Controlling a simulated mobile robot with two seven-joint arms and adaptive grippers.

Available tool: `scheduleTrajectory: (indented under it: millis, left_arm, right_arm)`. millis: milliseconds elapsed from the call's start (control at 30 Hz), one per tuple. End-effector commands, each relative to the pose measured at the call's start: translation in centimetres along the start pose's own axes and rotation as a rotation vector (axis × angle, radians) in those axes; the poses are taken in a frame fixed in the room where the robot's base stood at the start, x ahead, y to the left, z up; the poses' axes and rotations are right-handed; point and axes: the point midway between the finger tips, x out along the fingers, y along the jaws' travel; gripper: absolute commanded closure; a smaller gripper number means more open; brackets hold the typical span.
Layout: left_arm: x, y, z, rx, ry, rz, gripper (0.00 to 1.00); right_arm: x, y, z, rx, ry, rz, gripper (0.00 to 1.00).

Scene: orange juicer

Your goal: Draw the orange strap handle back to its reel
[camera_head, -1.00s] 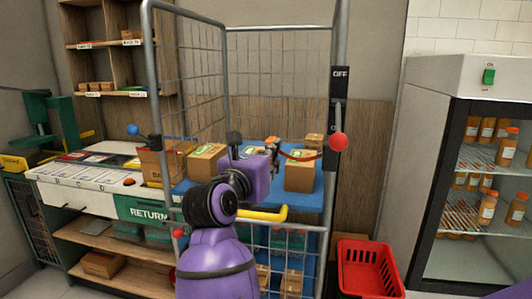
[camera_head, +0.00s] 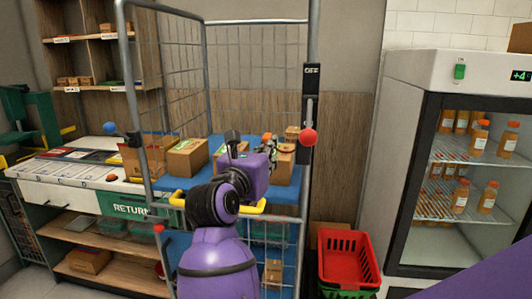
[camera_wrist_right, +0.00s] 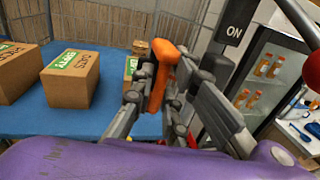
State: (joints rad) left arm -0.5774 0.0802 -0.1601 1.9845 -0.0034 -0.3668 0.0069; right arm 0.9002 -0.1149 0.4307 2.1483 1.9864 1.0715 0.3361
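The orange strap handle (camera_wrist_right: 165,70) stands upright between the fingers of my right gripper (camera_wrist_right: 168,92) in the right wrist view. The fingers look closed on its sides. In the head view the right gripper (camera_head: 272,146) is above the blue deck of the cage trolley, left of its right post, and the handle's top (camera_head: 267,137) barely shows. A dark housing (camera_wrist_right: 215,64) sits beside the handle, close to the right finger; I cannot tell for sure that it is the reel. No strap is visible between them. My left gripper is out of view.
The trolley's right post carries a lever with a red knob (camera_head: 308,136). Boxes (camera_head: 187,157) stand on the blue deck (camera_wrist_right: 110,122). A yellow bar (camera_head: 245,208) crosses the trolley front. A red basket (camera_head: 346,262) and a bottle fridge (camera_head: 455,160) are at right.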

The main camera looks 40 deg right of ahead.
Motion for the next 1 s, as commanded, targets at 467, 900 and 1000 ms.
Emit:
scheduleTrajectory:
  millis: [467, 900, 1000]
  left_arm:
    - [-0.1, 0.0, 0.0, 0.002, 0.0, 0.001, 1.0]
    - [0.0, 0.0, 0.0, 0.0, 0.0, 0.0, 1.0]
    - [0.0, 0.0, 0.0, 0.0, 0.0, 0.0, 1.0]
  right_arm:
    - [-1.8, 0.1, -0.1, 0.001, 0.003, 0.002, 0.83]
    - [-10.4, 0.0, -0.1, 0.0, 0.003, 0.001, 0.83]
    - [-11.4, 0.0, -0.1, -0.001, 0.002, 0.001, 0.83]
